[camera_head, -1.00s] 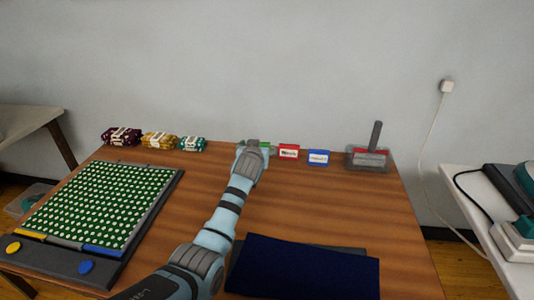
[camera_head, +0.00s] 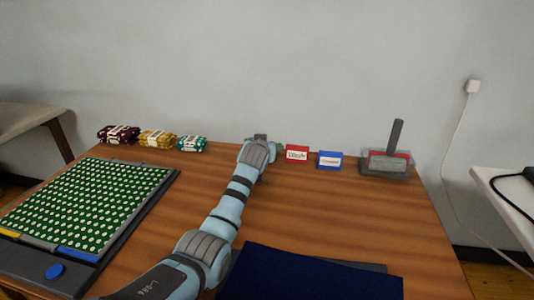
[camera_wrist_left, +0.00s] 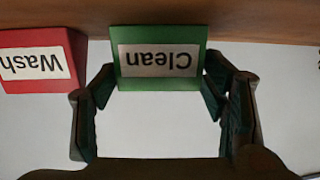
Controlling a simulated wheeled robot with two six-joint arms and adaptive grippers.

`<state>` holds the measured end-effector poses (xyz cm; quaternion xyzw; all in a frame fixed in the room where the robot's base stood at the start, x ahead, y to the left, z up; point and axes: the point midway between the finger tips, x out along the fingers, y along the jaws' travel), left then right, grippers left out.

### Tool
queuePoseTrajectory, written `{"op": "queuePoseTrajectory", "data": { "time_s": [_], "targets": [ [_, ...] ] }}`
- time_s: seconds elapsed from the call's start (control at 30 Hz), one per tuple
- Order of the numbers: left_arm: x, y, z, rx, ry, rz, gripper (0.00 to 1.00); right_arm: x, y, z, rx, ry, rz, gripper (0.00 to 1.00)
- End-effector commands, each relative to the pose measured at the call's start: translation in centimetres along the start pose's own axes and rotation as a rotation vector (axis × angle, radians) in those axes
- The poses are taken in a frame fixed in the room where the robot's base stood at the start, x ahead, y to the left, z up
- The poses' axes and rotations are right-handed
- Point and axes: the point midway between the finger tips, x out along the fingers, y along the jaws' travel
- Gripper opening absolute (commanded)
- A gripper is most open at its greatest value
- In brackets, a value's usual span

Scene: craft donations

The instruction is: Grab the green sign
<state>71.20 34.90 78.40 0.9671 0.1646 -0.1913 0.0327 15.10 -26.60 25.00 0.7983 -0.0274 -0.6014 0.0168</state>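The green sign (camera_wrist_left: 160,82) has a pale label reading "Clean". In the left wrist view it appears upside down at the top middle, at the table's edge. My left gripper (camera_wrist_left: 158,88) is open, with one fingertip close beside each side edge of the sign. I cannot tell whether either finger touches it. In the head view my left gripper (camera_head: 262,142) is at the back of the table and its wrist hides nearly all of the sign. My right gripper is not in view.
A red sign (camera_head: 297,154) stands just right of my gripper, with a blue sign (camera_head: 330,161) beyond it. A grey tray with an upright handle (camera_head: 396,135) is farther right. Several bundles (camera_head: 157,139) sit at back left. A dark blue cloth (camera_head: 310,275) lies in front.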

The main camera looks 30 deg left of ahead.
Motion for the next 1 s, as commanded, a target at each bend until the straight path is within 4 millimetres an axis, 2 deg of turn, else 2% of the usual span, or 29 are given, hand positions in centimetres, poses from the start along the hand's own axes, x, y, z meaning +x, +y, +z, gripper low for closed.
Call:
{"op": "queuePoseTrajectory", "data": {
  "time_s": [0.03, 0.13, 0.43, 0.57, 0.67, 0.73, 0.9, 1.0],
  "targets": [
    [0.0, 0.0, 0.0, 0.000, 0.000, 0.000, 0.54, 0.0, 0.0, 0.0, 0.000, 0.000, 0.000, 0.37],
    [0.0, 0.0, 0.0, 0.000, -0.001, 0.000, 0.38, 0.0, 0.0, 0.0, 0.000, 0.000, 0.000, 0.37],
    [0.0, 0.2, -0.1, 0.000, -0.002, 0.003, 0.38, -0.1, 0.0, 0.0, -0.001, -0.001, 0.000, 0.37],
    [-0.5, 0.2, -1.2, 0.001, -0.001, 0.002, 0.38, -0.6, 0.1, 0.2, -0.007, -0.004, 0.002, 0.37],
    [-1.3, 0.2, -3.2, 0.000, 0.002, 0.003, 0.38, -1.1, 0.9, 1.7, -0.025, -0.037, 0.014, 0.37],
    [-2.1, 0.2, -5.2, -0.001, 0.003, 0.003, 0.38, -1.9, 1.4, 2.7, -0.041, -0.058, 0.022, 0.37],
    [-4.8, 0.2, -11.7, -0.001, 0.004, 0.002, 0.38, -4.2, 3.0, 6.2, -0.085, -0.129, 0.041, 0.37],
    [-6.0, 0.2, -14.7, -0.001, 0.003, 0.003, 0.38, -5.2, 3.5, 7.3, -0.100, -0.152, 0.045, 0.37]
  ]
}}
